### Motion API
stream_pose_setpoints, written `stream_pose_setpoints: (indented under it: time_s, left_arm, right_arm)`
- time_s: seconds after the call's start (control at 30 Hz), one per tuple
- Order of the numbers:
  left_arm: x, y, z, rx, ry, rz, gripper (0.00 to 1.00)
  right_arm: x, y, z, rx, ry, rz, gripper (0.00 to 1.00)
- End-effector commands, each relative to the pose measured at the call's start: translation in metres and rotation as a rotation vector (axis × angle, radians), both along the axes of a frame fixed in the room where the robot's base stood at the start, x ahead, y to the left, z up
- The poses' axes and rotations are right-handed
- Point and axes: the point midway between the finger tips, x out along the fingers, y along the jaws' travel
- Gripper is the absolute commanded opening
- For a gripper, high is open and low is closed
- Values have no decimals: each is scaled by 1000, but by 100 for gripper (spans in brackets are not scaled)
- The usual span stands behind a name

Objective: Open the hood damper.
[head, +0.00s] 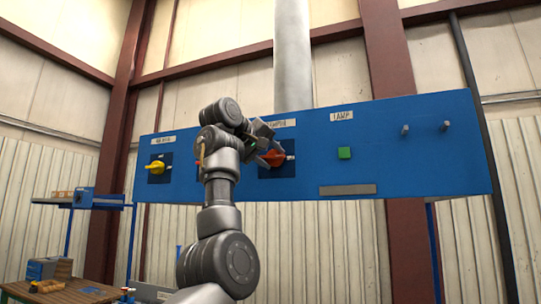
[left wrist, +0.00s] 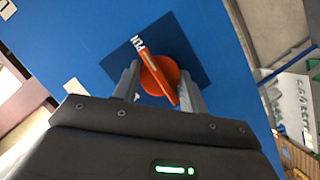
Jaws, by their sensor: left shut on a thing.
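The blue hood panel (head: 318,170) spans the head view. A round orange-red rotary knob (head: 279,158) sits on a dark square plate, below a partly covered label (head: 281,123) that seems to read "damper". My left gripper (head: 268,155) is at this knob. In the left wrist view, its two fingers stand on either side of the orange knob (left wrist: 158,72) and are shut on it. The knob's raised bar slants across its face there, with a white mark on the plate past its upper left end. My right gripper is not in view.
A yellow knob (head: 157,167) is at the panel's left. Two pegs (head: 446,126) stick out at the right. A wooden table (head: 65,291) stands at lower left.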

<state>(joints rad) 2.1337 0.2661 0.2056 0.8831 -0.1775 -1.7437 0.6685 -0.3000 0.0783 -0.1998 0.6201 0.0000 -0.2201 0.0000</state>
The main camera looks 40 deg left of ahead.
Motion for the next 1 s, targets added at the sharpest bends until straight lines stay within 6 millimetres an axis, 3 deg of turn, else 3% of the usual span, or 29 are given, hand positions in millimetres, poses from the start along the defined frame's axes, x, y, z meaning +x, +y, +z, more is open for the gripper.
stream_pose_setpoints:
  time_s: [0.33,0.37,0.53,0.83,1.0]
  left_arm:
    - [-1,1,1,6,-2,0,20]
    - [-1,1,1,6,-2,1,44]
    - [-1,0,1,4,-3,0,64]
    - [-2,0,1,3,-3,0,64]
    - [-22,0,5,4,-7,1,64]
  right_arm:
    - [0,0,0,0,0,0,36]
    - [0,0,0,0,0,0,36]
    - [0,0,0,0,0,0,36]
    - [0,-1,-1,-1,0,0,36]
    - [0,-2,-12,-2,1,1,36]
